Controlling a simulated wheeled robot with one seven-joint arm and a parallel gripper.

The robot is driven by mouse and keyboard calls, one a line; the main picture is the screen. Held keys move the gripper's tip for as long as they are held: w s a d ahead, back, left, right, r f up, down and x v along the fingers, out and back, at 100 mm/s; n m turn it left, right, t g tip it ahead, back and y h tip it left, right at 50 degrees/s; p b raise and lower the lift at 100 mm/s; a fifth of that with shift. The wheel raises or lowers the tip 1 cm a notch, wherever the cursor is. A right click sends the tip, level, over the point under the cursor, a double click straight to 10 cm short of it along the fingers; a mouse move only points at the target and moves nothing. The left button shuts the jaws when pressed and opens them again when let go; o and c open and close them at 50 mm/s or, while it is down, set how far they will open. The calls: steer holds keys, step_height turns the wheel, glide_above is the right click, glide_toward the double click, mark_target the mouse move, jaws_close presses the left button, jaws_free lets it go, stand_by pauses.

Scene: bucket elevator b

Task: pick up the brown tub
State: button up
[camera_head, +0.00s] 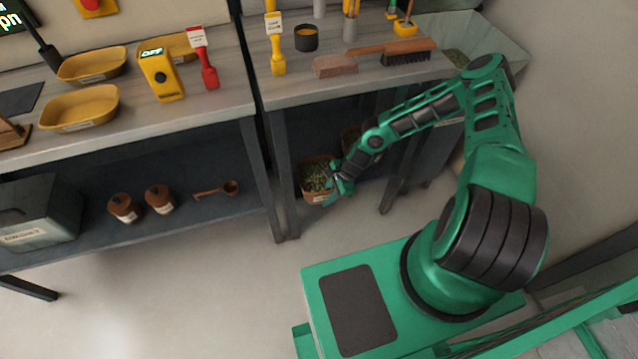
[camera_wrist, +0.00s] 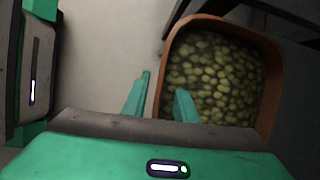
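The brown tub (camera_head: 309,195), full of green round pieces, is low under the right bench in the head view. In the wrist view the tub (camera_wrist: 272,92) fills the upper right, its contents showing from above. My gripper (camera_head: 341,186) is at the tub's right side in the head view. In the wrist view my gripper (camera_wrist: 161,98) is open, one finger outside the tub's left wall and the other over the contents. The wall lies between the fingers, with a gap showing beside the outer finger. Whether the fingertips touch the tub is unclear.
A second brown container (camera_head: 350,138) is partly hidden behind the tub. Dark bench legs (camera_head: 279,195) stand left of the tub. The floor (camera_head: 215,275) in front is clear.

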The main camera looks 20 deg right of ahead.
steer(key=shift+a+f, duration=0.15)
steer(key=shift+f, duration=0.25)
jaws_close()
stand_by(1.2)
